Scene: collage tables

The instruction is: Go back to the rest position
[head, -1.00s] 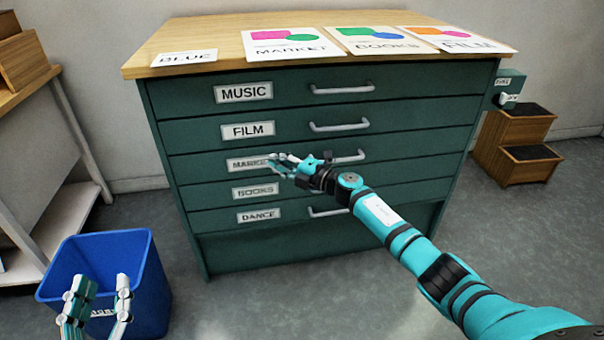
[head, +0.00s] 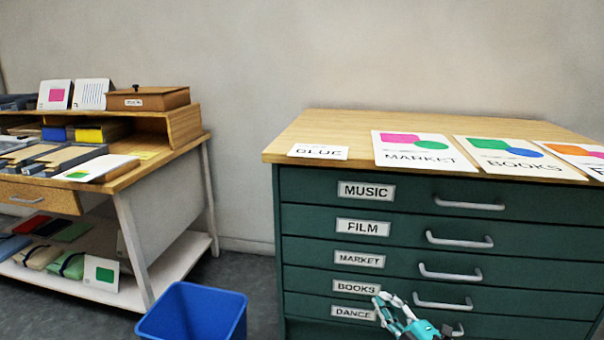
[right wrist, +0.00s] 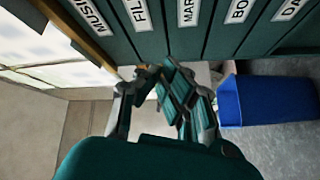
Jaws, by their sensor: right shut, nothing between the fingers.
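My right gripper (head: 391,304) is at the bottom of the head view, in front of the lower drawers of the green cabinet (head: 300,224). It is shut and empty, and it hides part of the BOOKS and DANCE labels' right side. In the right wrist view its fingers (right wrist: 165,90) are in front of the cabinet's label side, with nothing between them. All the drawers look shut. My left gripper is not in the head view now.
A blue bin (head: 192,312) stands on the floor left of the cabinet. A wooden desk (head: 150,170) with papers and boxes is further left. Several posters, such as the MARKET poster (head: 422,160), and a BLUE card (head: 318,151) lie on the cabinet top.

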